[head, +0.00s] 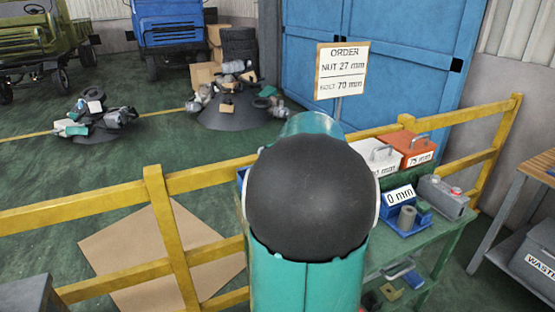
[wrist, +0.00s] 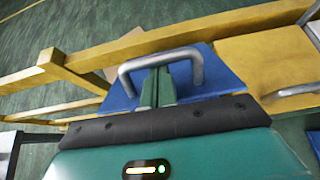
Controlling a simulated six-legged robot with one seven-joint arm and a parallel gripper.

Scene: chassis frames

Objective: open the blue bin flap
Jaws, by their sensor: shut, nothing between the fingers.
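The blue bin flap (wrist: 219,78) lies under my gripper in the wrist view, with a grey arched handle (wrist: 160,55) on it. The flap looks closed. My gripper (wrist: 158,72) is shut and empty, its green fingers reaching into the space framed by the handle. I cannot tell if the fingertips touch the bar or the flap. In the head view, my arm hides my gripper and nearly all of the blue bin; only a small blue piece (head: 242,174) shows beside it.
A yellow flap (wrist: 265,58) with its own handle adjoins on the right. A yellow railing (head: 155,195) runs behind the green bench (head: 440,235). A white bin (head: 372,160), an orange bin (head: 410,147) and a blue tray (head: 417,228) stand right of my arm.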

